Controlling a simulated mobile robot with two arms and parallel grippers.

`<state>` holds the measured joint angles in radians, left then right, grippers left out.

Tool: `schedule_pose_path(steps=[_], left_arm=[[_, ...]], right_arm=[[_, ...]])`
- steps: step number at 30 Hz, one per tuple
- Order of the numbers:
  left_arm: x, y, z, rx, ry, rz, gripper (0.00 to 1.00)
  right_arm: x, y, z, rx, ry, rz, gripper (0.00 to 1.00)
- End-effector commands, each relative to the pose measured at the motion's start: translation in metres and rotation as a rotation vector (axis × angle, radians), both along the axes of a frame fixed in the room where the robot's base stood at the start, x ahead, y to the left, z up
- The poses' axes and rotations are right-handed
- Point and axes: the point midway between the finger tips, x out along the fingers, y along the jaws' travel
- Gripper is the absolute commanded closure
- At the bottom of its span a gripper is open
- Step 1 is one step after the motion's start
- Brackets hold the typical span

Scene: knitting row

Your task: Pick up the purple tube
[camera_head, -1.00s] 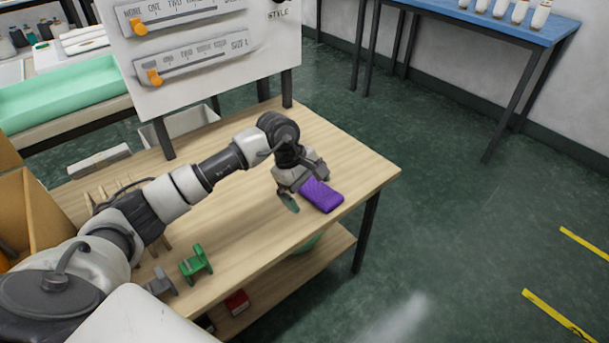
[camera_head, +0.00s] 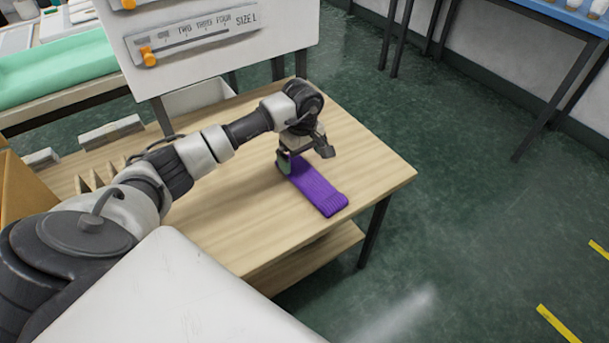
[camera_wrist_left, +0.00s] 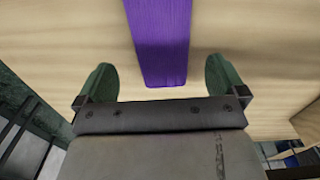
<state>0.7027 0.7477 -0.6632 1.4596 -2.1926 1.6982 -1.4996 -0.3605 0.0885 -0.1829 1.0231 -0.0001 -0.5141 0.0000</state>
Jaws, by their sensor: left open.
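The purple tube (camera_head: 319,191) lies flat on the wooden table (camera_head: 240,225) near its right end, a long knitted strip. My left gripper (camera_head: 302,160) is over the tube's far end and hides part of it in the head view. In the left wrist view the tube (camera_wrist_left: 162,45) runs up from between the two green fingers of the gripper (camera_wrist_left: 162,82), with a clear gap on each side. The fingers are open and do not touch it. My right gripper is in neither view.
A white board with orange sliders (camera_head: 215,45) stands at the table's back edge. Wooden slats (camera_head: 90,180) stand at the table's left. A blue table (camera_head: 575,18) is at the back right. The table surface in front of the tube is clear.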

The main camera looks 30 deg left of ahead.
Motion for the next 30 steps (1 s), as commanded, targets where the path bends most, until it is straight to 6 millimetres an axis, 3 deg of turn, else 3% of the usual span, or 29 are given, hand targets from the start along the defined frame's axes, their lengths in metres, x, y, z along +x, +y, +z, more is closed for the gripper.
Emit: schedule_pose_path(steps=[9, 19, 28, 30], left_arm=[[-0.006, -0.009, -0.044, -0.003, 0.002, 0.001, 0.00], [-0.006, -0.009, -0.051, -0.001, -0.001, -0.001, 0.00], [-0.006, -0.009, -0.051, -0.001, 0.000, -0.001, 0.44], [-0.006, -0.009, -0.050, -0.001, -0.001, -0.001, 0.49]], right_arm=[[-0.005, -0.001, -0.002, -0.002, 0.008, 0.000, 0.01], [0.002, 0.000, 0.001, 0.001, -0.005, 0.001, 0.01], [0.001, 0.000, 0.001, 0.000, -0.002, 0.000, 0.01], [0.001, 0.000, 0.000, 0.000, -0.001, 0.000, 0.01]])
